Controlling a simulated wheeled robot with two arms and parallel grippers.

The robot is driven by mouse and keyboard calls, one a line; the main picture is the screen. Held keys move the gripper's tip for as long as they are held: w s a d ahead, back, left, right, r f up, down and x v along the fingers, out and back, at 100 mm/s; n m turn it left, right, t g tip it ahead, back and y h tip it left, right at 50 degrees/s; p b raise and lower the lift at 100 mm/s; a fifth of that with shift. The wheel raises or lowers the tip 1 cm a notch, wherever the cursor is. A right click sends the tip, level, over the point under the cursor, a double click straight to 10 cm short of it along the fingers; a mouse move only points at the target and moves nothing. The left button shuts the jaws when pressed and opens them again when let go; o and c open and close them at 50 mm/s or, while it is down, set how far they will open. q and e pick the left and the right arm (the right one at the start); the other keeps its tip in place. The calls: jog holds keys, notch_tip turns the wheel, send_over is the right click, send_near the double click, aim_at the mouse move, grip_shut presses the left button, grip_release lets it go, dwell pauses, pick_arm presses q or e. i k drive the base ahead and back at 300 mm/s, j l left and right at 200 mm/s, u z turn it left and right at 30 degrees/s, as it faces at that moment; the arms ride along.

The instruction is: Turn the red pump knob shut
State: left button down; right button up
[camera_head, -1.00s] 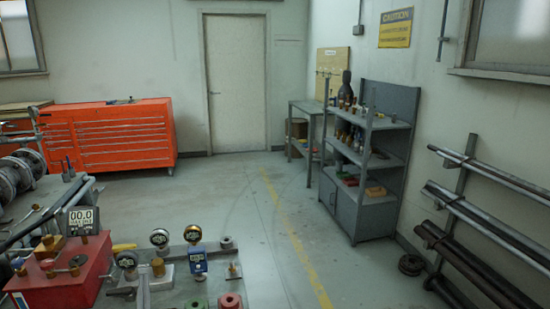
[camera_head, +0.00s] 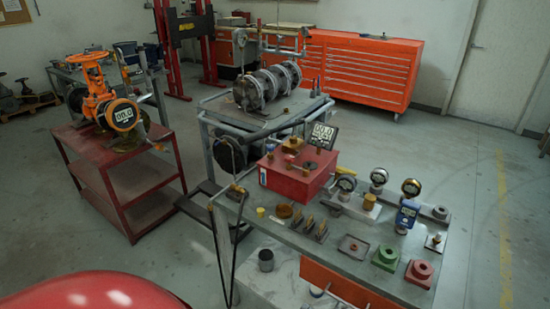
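Neither of my grippers is in view.
The red cart (camera_head: 125,178) stands left of the bench, with floor between. Gauges (camera_head: 411,188), a green block (camera_head: 386,257) and a red block (camera_head: 419,272) are on the bench. A frame with flanged pipe (camera_head: 267,85) stands behind. Floor is clear at right.

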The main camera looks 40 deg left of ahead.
aim_at(289, 158)
jog(key=u, duration=1.05)
jog(key=i+j+z, duration=0.1)
jog(key=j, duration=0.2)
jog(key=i+j+z, duration=0.25)
jog(key=j, duration=0.35)
jog(key=i, duration=0.1)
